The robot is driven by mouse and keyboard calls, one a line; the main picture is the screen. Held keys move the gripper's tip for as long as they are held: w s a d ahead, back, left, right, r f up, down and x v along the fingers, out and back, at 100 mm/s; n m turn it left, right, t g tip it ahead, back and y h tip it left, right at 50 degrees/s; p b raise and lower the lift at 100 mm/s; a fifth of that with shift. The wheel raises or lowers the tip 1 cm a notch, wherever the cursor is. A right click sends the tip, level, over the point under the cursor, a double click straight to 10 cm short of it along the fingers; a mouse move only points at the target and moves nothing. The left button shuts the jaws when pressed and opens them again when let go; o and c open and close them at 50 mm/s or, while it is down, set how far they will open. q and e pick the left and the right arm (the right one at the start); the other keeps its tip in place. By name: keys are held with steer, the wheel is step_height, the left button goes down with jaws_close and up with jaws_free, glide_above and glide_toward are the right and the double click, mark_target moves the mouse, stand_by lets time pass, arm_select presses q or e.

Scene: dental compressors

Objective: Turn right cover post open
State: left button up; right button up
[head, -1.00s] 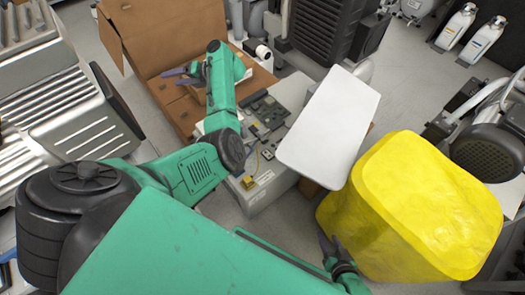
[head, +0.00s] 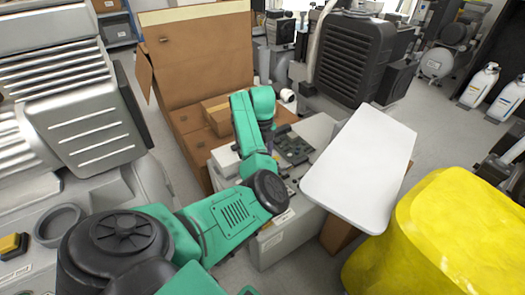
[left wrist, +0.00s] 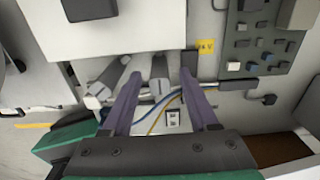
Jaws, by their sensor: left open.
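In the left wrist view two grey posts stand below a white panel (left wrist: 150,30). The right post (left wrist: 160,72) is upright and the left post (left wrist: 108,76) is tilted. I take the right one as the right cover post. My left gripper (left wrist: 163,82) is open, its purple fingers to either side of the right post; I cannot tell whether they touch it. In the head view my left gripper (head: 269,138) points down over the grey unit (head: 283,238), mostly hidden by my arm, and the posts are hidden. My right gripper is not in view.
A white tilted board (head: 362,165) stands right of the unit, with a yellow block (head: 450,235) farther right. An open cardboard box (head: 200,70) is behind my arm. Blue and yellow cables (left wrist: 165,105) run just below the posts.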

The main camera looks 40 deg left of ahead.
arm_select(q)
steer(key=shift+f, duration=0.3)
jaws_close()
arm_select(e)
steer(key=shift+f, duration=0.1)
